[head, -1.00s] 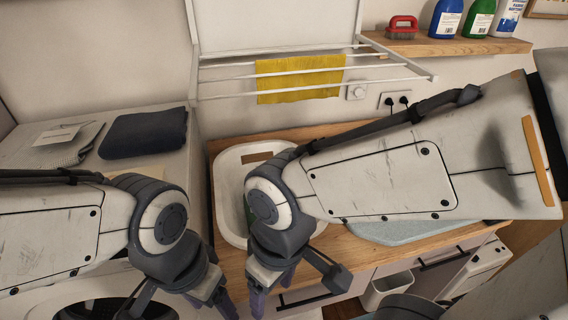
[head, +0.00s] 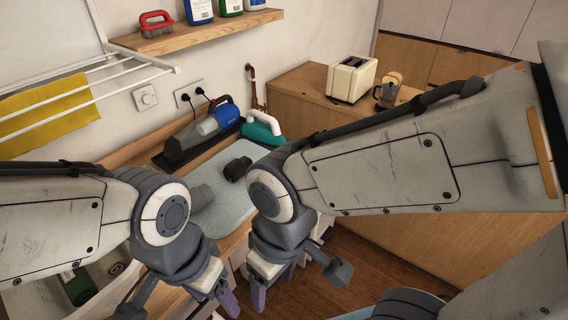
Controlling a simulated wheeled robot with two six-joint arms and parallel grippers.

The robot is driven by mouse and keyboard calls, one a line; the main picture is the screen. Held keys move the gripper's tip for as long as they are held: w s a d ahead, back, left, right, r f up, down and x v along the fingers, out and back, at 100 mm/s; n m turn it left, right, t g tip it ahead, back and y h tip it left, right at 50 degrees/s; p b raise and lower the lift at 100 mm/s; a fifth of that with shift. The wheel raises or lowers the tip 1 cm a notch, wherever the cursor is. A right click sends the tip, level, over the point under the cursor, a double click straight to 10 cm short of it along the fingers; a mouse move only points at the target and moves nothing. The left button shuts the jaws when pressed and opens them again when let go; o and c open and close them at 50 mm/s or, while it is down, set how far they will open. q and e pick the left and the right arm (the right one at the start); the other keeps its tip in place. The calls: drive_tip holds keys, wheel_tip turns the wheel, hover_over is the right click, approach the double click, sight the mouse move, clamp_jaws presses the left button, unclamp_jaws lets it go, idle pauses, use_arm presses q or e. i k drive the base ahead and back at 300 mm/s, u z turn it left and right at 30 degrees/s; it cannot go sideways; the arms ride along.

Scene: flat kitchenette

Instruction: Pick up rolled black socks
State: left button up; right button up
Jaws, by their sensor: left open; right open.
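The rolled black socks (head: 237,168) appear as a small dark roll on a pale blue mat (head: 230,150) on the wooden counter, left of my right arm. A grey roll (head: 200,198) lies nearer on the same mat, partly hidden by my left arm. My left gripper (head: 182,303) is open and empty at the bottom of the view, nearer than the mat. My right gripper (head: 298,284) is open and empty, lower and to the right of the socks. Both grippers are apart from the socks.
A handheld vacuum (head: 205,130) and a teal-and-white bottle-like object (head: 263,130) stand behind the mat. A white basket (head: 40,294) holds a green bottle at lower left.

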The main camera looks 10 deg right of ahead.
sight(235, 169)
drive_tip(key=u, duration=0.5)
drive_tip(key=k, duration=1.25)
drive_tip(key=u, duration=0.05)
drive_tip(key=i, duration=0.4)
drive_tip(key=z, duration=0.6)
drive_tip(key=i, duration=1.3)
drive_tip(key=u, duration=0.65)
